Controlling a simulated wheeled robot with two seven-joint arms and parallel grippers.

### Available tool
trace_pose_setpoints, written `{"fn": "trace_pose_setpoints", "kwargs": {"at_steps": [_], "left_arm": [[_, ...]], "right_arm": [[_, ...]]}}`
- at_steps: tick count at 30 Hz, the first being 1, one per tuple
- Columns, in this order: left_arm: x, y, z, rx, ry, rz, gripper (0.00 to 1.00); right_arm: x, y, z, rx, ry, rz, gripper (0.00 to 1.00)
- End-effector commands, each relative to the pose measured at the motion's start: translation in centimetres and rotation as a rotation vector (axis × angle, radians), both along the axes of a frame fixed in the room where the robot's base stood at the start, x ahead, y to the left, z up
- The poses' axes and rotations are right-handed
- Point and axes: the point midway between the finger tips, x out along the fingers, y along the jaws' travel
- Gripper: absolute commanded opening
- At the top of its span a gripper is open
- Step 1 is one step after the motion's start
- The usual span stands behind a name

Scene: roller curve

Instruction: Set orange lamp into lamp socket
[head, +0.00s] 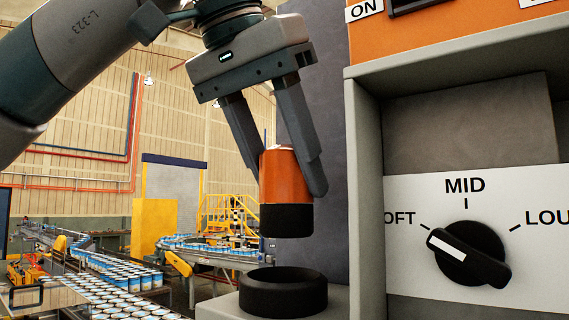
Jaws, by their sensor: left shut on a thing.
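The orange lamp (284,177) has an orange body and a black lower band, and it hangs upright in the head view. My left gripper (284,172) comes down from above and is shut on the lamp, one finger on each side. The lamp socket (283,292) is a black round ring on a grey ledge, below the lamp. A gap shows between the lamp's black base and the ring. The inside of the socket is mostly hidden by its rim. My right gripper is not in view.
Right of the socket stands a grey cabinet frame (366,200) with an orange panel (450,30) above. Inside it is a white plate with a black knob (469,254), its white mark pointing toward the left label. Conveyors with many cans (125,285) lie behind at left.

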Motion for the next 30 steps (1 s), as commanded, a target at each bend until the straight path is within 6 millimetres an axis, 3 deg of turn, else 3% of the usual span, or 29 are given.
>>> {"fn": "trace_pose_setpoints", "kwargs": {"at_steps": [8, 21, 30], "left_arm": [[0.0, 0.0, -1.5, 0.001, -0.001, 0.000, 0.18], [0.0, 0.0, -4.5, 0.000, 0.001, -0.001, 0.18], [0.0, 0.0, -5.5, 0.000, 0.000, -0.001, 0.18]], "right_arm": [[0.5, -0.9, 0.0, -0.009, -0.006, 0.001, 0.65], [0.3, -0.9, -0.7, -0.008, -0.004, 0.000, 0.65], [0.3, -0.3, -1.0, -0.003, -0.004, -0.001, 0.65]]}}
